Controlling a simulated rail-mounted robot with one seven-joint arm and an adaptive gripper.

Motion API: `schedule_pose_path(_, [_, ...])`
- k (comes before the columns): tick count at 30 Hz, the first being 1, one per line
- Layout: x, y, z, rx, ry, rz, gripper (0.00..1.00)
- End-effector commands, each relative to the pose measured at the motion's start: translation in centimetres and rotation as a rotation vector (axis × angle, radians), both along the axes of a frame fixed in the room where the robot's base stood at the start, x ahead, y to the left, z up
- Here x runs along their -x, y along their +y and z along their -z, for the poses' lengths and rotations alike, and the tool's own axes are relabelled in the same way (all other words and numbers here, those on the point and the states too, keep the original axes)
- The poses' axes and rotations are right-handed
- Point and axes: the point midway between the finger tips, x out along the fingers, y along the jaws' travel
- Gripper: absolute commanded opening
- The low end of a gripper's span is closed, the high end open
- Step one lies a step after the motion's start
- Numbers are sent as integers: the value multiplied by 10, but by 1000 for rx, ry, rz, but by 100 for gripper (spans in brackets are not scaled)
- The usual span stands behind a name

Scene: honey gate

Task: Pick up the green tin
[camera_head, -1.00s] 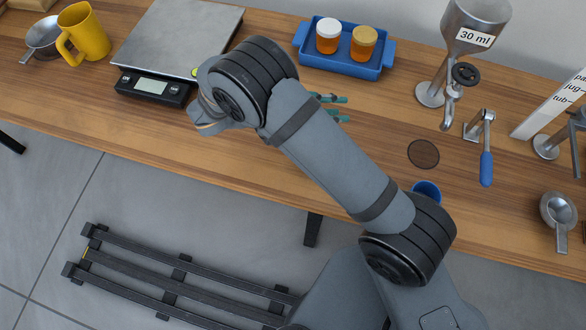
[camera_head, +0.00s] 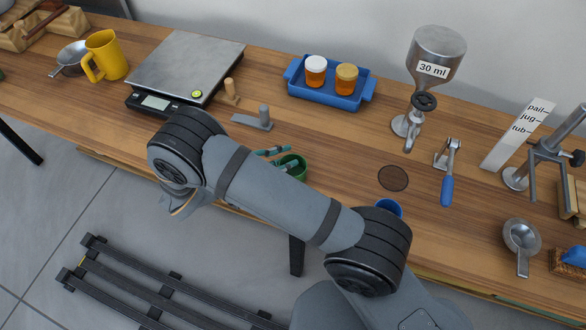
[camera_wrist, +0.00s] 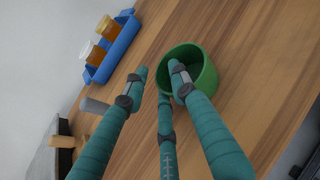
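The green tin (camera_head: 300,172) is an open-topped round cup on the wooden table, partly hidden behind my forearm and fingers in the head view. In the wrist view the tin (camera_wrist: 207,80) is at upper centre, its opening facing the camera. My gripper (camera_wrist: 158,73) has teal fingers, spread apart with nothing held. One finger overlaps the tin's rim and opening; another is to the left, outside it. I cannot tell whether any finger touches the tin. In the head view the fingertips (camera_head: 281,158) show at the tin's left side.
A grey-handled metal piece (camera_head: 256,119) and a wooden-knobbed piece (camera_head: 231,92) stand near the scale (camera_head: 187,65). A blue tray (camera_head: 330,99) holds two jars behind. A blue cup (camera_head: 389,207) is to the right, partly behind my arm. Table between tin and dark disc (camera_head: 393,178) is clear.

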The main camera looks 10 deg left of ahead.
Motion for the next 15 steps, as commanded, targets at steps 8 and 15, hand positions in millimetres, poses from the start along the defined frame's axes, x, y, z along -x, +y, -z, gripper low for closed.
schedule_pose_path(8, [-2,-1,2,0,0,-1,26])
schedule_pose_path(15, [-2,-1,1,0,0,-1,11])
